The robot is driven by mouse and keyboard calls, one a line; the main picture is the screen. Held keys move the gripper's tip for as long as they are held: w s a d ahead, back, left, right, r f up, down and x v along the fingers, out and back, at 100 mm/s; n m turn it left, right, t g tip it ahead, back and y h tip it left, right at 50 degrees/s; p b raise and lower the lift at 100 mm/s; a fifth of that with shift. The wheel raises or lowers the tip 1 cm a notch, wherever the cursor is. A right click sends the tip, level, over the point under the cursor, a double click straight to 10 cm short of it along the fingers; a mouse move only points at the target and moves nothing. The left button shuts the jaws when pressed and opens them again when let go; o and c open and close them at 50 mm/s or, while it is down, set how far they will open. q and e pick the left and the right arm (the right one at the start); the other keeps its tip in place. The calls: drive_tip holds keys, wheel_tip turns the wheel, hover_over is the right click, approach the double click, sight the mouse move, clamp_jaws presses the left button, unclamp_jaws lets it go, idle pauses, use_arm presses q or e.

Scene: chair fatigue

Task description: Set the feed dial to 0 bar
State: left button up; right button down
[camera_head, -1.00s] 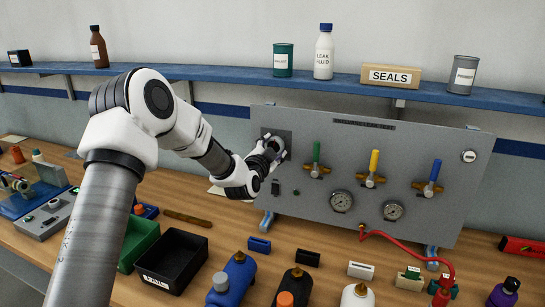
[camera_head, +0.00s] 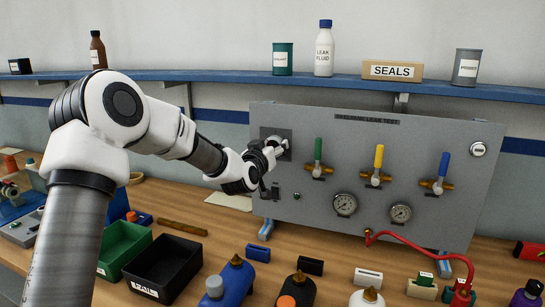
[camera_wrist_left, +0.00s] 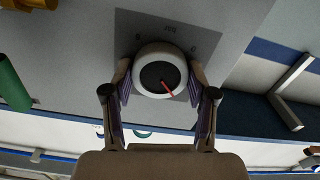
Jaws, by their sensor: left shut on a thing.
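The feed dial (camera_wrist_left: 158,70) is a round white knob with a dark centre and a red pointer line, on a dark plate (camera_head: 266,132) at the panel's upper left. In the left wrist view the red line points to the lower right. Faint marks on the plate around it are too small to read surely. My left gripper (camera_head: 277,149) is shut on the dial, one finger on each side, as the left wrist view (camera_wrist_left: 160,85) shows. In the head view the fingers hide most of the dial. My right gripper is not in view.
The grey panel (camera_head: 420,150) also carries green (camera_head: 318,149), yellow (camera_head: 379,155) and blue (camera_head: 444,163) valve levers and two gauges (camera_head: 345,204). A red hose (camera_head: 425,242) hangs at its lower right. Bins and bottles crowd the bench in front. A shelf (camera_head: 200,76) runs above.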

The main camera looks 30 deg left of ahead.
use_arm(q)
drive_tip(key=shift+n+b, duration=7.7)
drive_tip(key=shift+n, duration=1.4)
drive_tip(key=o, duration=1.2)
drive_tip(key=shift+c, duration=0.2)
drive_tip(key=v, duration=0.7)
drive_tip(key=shift+s, duration=0.2)
